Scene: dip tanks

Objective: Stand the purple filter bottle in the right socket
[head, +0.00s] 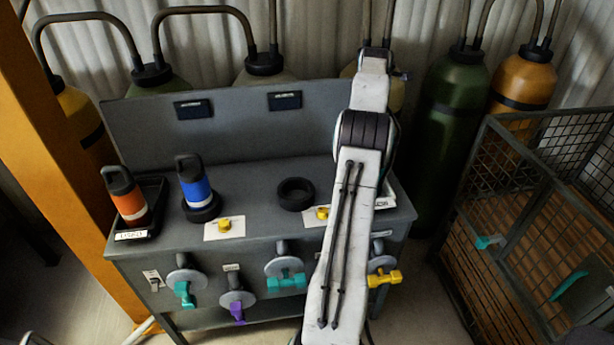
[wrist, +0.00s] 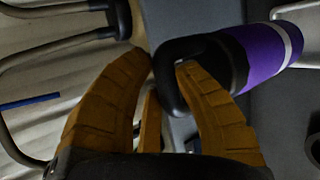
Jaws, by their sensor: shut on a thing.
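The purple filter bottle (wrist: 262,52) shows in the wrist view, with a white band and a black cap with a loop handle (wrist: 178,72). My gripper (wrist: 164,66) is shut on that handle, with its orange-brown fingers either side. The bottle slants off to the upper right of the wrist view. In the head view my arm hides both the gripper and the bottle. The right socket (head: 296,194), a black ring on the grey bench, is empty. The left socket (head: 202,212) holds a blue bottle (head: 196,187), upright.
An orange bottle (head: 128,196) stands in a black tray (head: 152,205) labelled USED at the bench's left end. Yellow knobs (head: 224,225) sit near the sockets. Valve handles (head: 286,280) stick out of the bench front (head: 215,262). A wire cage (head: 530,200) stands at right.

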